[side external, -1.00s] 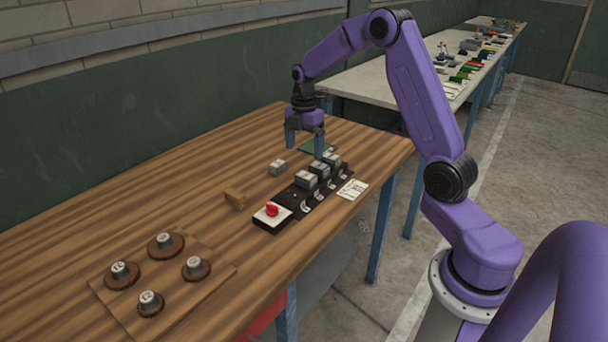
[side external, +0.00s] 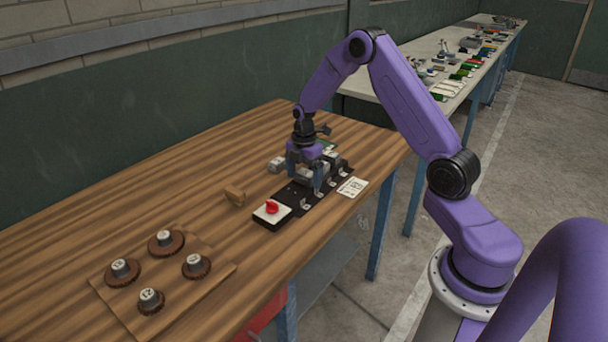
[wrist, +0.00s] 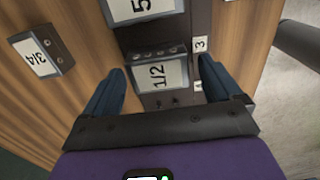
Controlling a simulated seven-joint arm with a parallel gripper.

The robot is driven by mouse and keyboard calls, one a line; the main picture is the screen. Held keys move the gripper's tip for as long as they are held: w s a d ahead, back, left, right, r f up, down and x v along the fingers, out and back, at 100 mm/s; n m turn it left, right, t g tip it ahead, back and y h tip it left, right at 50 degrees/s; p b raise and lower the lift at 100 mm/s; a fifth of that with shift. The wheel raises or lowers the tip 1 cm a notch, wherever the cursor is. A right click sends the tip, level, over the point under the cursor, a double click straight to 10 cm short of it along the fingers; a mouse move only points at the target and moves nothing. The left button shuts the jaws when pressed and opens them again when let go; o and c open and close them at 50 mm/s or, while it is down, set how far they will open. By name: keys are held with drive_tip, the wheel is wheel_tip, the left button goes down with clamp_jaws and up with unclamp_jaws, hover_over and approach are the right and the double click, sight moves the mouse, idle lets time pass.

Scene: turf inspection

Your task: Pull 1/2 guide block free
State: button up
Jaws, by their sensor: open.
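The 1/2 guide block (wrist: 160,74) is a grey block with a white label, seated on the black rail fixture (side external: 272,221). In the wrist view it lies between the two blue fingers of my gripper (wrist: 158,88), with a finger on each side and the jaws open. In the side view my gripper (side external: 304,182) is low over the fixture and hides most of this block. I cannot tell whether the fingers touch it. Another block with a 5 on its label (wrist: 140,10) sits beside it on the fixture.
A loose 3/4 block (wrist: 42,50) lies on the wooden table left of the fixture. A red knob (side external: 271,207) is on the fixture's near end.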

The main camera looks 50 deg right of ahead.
sight(304, 174)
drive_tip(key=c, duration=1)
drive_tip(key=shift+c, duration=0.3)
drive_tip(key=shift+r, duration=1.3)
drive_tip(key=shift+r, duration=2.4)
